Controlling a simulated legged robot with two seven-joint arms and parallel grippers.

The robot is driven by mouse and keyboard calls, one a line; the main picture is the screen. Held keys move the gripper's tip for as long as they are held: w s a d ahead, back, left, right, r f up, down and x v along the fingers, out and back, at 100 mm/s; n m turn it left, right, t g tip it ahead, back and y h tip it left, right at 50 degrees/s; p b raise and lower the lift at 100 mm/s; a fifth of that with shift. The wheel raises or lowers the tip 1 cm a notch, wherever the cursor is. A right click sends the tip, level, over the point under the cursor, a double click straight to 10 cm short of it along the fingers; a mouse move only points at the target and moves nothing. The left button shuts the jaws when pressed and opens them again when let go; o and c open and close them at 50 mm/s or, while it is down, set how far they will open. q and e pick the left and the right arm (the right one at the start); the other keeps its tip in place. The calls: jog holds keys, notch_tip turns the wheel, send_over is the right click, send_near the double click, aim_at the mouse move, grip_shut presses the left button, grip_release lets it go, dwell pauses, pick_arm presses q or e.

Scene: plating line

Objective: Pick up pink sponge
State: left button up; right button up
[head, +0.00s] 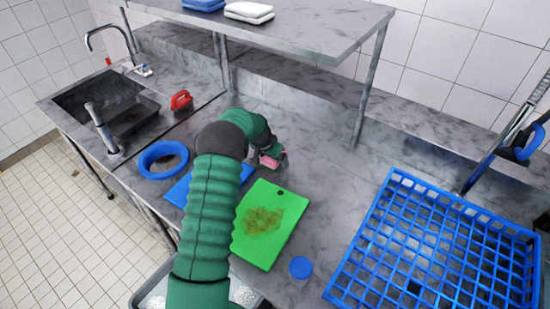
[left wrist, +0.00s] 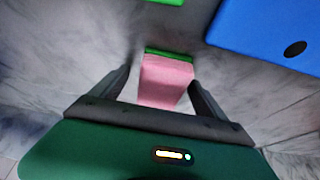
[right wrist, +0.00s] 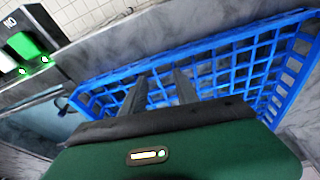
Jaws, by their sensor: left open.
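The pink sponge (head: 272,161) lies on the grey counter behind the green cutting board. In the left wrist view the pink sponge (left wrist: 165,82) shows a green layer along its far edge. My left gripper (head: 266,152) is down at the sponge, partly hidden by my own arm in the head view. Its two fingers (left wrist: 160,88) are open, one on each side of the sponge, with a gap showing on both sides. My right gripper (right wrist: 160,77) has its fingers apart with nothing between them, in front of a blue rack.
A green cutting board (head: 283,240) and a partly hidden blue board (head: 178,192) lie nearby. A blue ring (head: 148,165), red object (head: 181,100) and sink (head: 125,115) are left. A large blue rack (head: 357,262) fills the right. A shelf (head: 310,40) hangs above.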

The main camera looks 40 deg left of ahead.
pick_arm(q)
jog(key=shift+f, duration=0.1)
jog(key=shift+w+a, duration=0.1)
jog(key=shift+a, duration=0.05)
jog(key=shift+c, duration=0.9)
jog(key=shift+a, duration=0.15)
jog(key=c, duration=1)
jog(key=shift+c, duration=1.3)
jog(key=shift+d, duration=0.2)
pick_arm(e)
jog(key=shift+w+a, duration=0.1)
jog(key=shift+a, duration=0.1)
